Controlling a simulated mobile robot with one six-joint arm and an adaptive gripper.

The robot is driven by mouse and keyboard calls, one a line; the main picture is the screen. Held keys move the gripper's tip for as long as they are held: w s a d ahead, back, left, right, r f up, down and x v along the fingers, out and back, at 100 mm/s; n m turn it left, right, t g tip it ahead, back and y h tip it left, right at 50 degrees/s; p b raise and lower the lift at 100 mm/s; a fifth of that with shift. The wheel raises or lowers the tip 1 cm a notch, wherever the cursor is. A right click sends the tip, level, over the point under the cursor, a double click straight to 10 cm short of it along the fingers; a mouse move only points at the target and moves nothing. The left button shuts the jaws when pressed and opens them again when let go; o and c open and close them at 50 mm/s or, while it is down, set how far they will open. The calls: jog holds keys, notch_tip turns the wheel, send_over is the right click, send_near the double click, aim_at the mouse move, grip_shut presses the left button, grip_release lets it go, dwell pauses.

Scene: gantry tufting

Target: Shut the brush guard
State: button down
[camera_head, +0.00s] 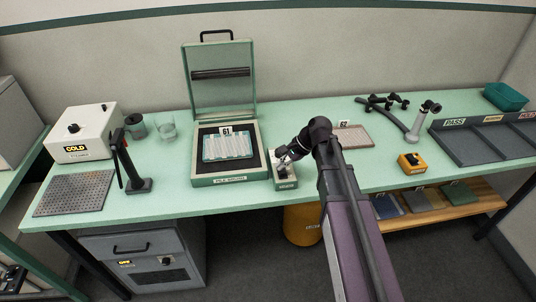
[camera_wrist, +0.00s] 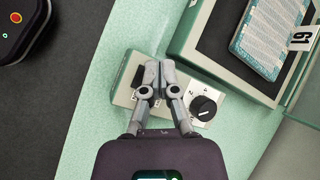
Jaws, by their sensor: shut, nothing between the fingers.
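The brush guard (camera_head: 219,84) is a pale green lid with a dark bar across it and a black handle on its upper edge. It stands open, upright at the back of a green-framed box (camera_head: 229,181) labelled as brushes. In the box lies a pale bristled block (camera_head: 227,147) tagged 61. The box corner and block also show at upper right in the wrist view (camera_wrist: 270,35). My gripper (camera_head: 281,162) is shut and empty, in front and to the right of the box. In the wrist view my gripper (camera_wrist: 152,68) is over a small control box; contact cannot be told.
The control box (camera_head: 286,184) carries a black dial (camera_wrist: 203,108). At left are a white COLD unit (camera_head: 84,134), a glass (camera_head: 166,127), a black stand (camera_head: 138,185) and a perforated plate (camera_head: 75,193). A yellow switch box (camera_head: 411,163) and grey trays (camera_head: 485,138) are at right.

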jog(key=s+d+f+n+h+b, duration=0.1)
jog(key=s+d+f+n+h, duration=0.1)
jog(key=d, duration=0.4)
jog(key=s+d+f+n+h+b, duration=0.2)
jog(key=s+d+f+n+h, duration=0.1)
jog(key=s+d, duration=0.3)
jog(key=s+d+f+n+t+h+b, duration=0.1)
jog(key=s+d+f+n+h+b, duration=0.1)
jog(key=d, duration=0.4)
notch_tip(320, 180, down, 2)
jog(key=shift+s+d+f+n, duration=0.1)
jog(key=shift+s+d+n, duration=0.05)
jog(key=shift+s+n, duration=0.65)
jog(key=shift+s, duration=0.1)
